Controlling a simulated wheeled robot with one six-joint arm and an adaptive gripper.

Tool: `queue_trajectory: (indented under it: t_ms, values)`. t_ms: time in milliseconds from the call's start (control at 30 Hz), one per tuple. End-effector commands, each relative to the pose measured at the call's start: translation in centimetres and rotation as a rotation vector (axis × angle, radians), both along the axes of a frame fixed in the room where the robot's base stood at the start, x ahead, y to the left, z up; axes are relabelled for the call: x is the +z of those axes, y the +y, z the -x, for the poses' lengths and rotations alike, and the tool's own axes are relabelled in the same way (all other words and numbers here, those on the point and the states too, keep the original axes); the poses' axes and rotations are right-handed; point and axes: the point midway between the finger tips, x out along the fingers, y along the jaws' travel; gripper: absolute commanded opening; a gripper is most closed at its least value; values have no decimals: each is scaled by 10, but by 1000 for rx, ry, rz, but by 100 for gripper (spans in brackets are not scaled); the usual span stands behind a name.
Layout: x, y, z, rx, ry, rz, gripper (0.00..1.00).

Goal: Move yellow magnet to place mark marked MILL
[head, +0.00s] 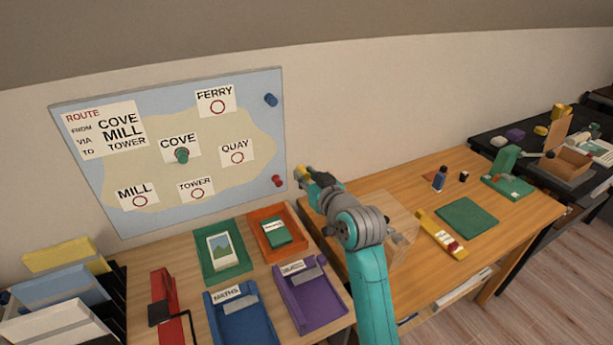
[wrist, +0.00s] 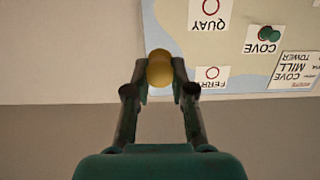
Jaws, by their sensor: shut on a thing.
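The yellow magnet (wrist: 160,70) is held between my gripper's fingertips in the wrist view. In the head view the yellow magnet (head: 302,172) shows at the tip of my gripper (head: 309,176), at the right edge of the map board (head: 107,205). The MILL mark (head: 139,201) is a red ring on a white card at the board's lower left. My gripper is well to the right of it. A green magnet (head: 182,156) sits on the COVE mark.
A blue magnet (head: 271,100) and a red magnet (head: 277,181) are on the board's right edge. QUAY (head: 237,158), TOWER (head: 197,194) and FERRY (head: 218,107) rings are bare. Trays (head: 318,318) stand on the desk below the board.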

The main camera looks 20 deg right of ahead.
Motion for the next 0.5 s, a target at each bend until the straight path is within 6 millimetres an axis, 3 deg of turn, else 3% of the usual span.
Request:
queue_trajectory:
  t_ms: [500]
  values:
    - [0,-4,21,0,0,0,5]
